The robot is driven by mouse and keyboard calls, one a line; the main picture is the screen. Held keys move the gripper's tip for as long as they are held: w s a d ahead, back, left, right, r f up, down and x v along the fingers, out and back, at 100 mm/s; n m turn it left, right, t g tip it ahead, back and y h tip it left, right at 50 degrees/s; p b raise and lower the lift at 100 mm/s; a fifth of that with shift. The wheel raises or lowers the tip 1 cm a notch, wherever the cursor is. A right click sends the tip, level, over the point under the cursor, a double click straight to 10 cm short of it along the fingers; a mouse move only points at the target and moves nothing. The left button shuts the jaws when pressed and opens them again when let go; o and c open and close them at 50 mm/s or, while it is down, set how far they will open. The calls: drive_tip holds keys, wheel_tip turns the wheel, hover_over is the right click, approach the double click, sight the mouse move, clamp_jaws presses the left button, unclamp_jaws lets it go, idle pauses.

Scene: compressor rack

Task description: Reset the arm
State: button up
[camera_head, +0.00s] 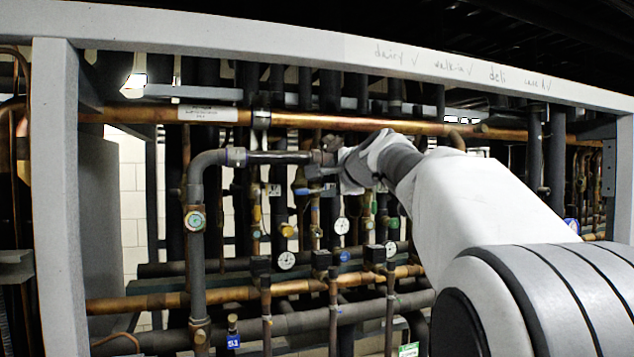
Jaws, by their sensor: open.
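My arm reaches in from the lower right, across the front of the compressor rack (56,190). My gripper (318,172) is at the arm's far end, pointing left, in front of the pipes. It is small and dark against the clutter, and its fingers are hard to make out. It is open. A grey elbow pipe (197,250) with a horizontal run ends close to the gripper; I cannot tell whether they touch.
A copper pipe (300,119) runs across above the gripper. Several gauges, including a white dial (286,260), and valves sit below. The rack's top beam (250,35) with handwriting spans overhead. Dense vertical pipes leave little free room; a pale block wall shows behind.

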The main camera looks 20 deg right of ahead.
drive_tip(key=s+a+f+n+g+y, duration=0.1)
drive_tip(key=s+a+f+n+g, duration=0.4)
drive_tip(key=s+a+f+n, duration=0.5)
drive_tip(key=s+a+f+n+g, duration=0.1)
drive_tip(key=s+f+n, duration=0.3)
drive_tip(key=s+f, duration=0.8)
drive_tip(key=s+a+f+n+g+h, duration=0.1)
drive_tip(key=s+f+n+g, duration=0.3)
drive_tip(key=s+f, duration=0.8)
drive_tip(key=s+a, duration=0.1)
drive_tip(key=s, duration=0.1)
drive_tip(key=shift+s+f, duration=0.2)
drive_tip(key=shift+s, duration=0.15)
